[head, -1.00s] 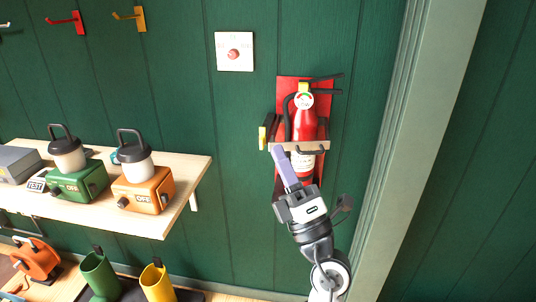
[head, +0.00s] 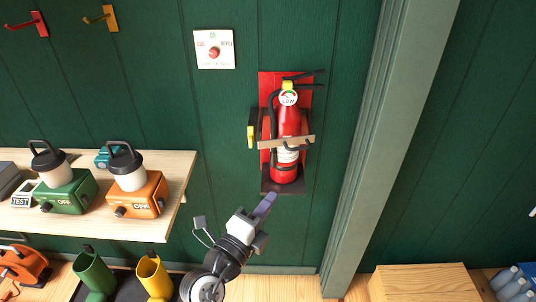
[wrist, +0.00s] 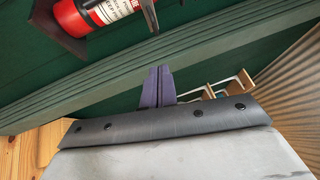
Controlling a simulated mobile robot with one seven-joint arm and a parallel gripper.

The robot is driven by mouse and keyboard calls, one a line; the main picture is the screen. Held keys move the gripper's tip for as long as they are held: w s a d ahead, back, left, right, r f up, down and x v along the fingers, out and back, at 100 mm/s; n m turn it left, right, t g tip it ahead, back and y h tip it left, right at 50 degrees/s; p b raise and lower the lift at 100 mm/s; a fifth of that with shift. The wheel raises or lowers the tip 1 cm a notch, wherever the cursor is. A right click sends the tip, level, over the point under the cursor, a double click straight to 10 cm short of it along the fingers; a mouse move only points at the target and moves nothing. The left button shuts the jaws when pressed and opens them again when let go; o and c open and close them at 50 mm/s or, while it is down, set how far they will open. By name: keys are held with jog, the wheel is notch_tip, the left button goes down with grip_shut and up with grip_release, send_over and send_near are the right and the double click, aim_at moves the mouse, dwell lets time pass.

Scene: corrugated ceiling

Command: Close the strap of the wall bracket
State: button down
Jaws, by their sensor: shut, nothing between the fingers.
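The red fire extinguisher (head: 291,122) stands upright in the wall bracket, which has a red back plate (head: 304,92) and a dark bottom shelf (head: 284,188). My gripper (head: 268,199) is shut and empty, just below the shelf. In the wrist view the gripper's purple fingers (wrist: 160,82) are together, with the extinguisher (wrist: 92,12) at upper left.

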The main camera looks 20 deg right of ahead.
jog(key=w+a+b+x, duration=0.1)
jog(key=b+x, duration=0.4)
jog(key=x, duration=0.7)
jog(key=shift+w+b, duration=0.4)
jog(key=shift+w, duration=0.35)
jog(key=shift+a, duration=0.1)
